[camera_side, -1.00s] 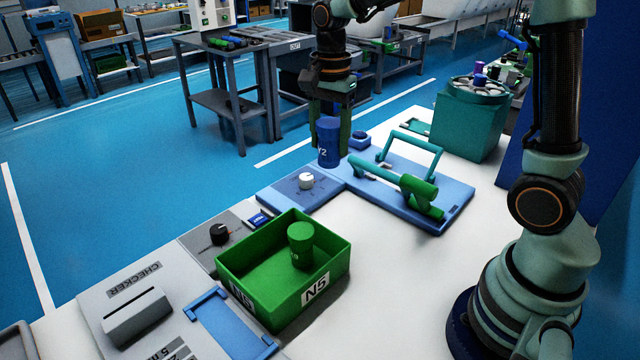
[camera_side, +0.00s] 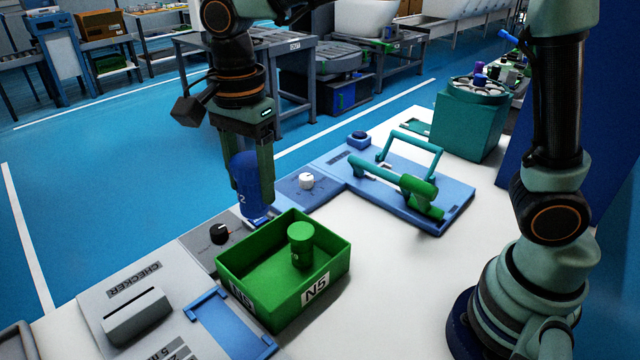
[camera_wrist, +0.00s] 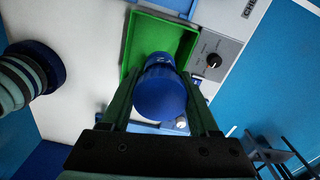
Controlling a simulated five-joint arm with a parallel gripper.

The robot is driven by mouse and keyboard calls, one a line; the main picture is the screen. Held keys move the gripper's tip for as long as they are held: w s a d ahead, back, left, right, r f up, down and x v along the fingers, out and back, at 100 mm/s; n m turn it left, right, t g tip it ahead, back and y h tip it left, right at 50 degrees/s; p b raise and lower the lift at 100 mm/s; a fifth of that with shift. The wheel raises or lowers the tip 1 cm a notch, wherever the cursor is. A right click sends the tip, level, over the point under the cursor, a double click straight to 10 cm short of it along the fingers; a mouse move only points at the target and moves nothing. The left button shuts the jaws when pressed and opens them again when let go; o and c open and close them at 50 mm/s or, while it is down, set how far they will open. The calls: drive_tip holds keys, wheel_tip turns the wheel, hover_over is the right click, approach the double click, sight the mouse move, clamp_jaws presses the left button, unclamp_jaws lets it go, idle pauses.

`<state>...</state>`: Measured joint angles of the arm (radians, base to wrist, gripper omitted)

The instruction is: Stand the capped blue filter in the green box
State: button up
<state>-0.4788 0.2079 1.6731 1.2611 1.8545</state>
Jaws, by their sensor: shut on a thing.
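My gripper (camera_side: 253,178) is shut on the blue filter (camera_side: 252,187), which hangs roughly upright with a number partly showing on its side. In the side view the filter is above and behind the back edge of the green box (camera_side: 333,268). The wrist view shows the blue filter (camera_wrist: 160,92) between the gripper fingers (camera_wrist: 163,108), overlapping the near part of the green box (camera_wrist: 137,28). A green filter (camera_side: 301,244) stands inside the box, towards its right part; the blue filter hides it in the wrist view. The box carries N5 labels.
A grey panel with a black knob (camera_side: 220,232) and a panel with a white knob (camera_side: 306,181) lie beside the box. A blue plate with a teal-handled fixture (camera_side: 410,190) stands to the right. The checker (camera_side: 137,315) is front left. White table is free right of the box.

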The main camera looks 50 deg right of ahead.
wheel_tip(320, 180, down, 19)
drive_tip(key=shift+f, duration=0.1)
idle(0.4)
drive_tip(key=shift+f, duration=0.15)
drive_tip(key=o, duration=1.4)
wheel_tip(320, 180, up, 11)
drive_tip(key=shift+s+d+r+n+t, duration=0.95)
drive_tip(key=shift+s+d+r+n, duration=0.6)
drive_tip(key=shift+d+n, duration=1.35)
drive_tip(key=shift+s+d+r+n+t, duration=1)
drive_tip(key=shift+d+r+n, duration=1.2)
drive_tip(key=shift+d, duration=1.25)
drive_tip(key=shift+s+d+r+n+t, duration=0.85)
drive_tip(key=shift+s+d+r+n, duration=0.65)
drive_tip(key=shift+d+n, duration=1.5)
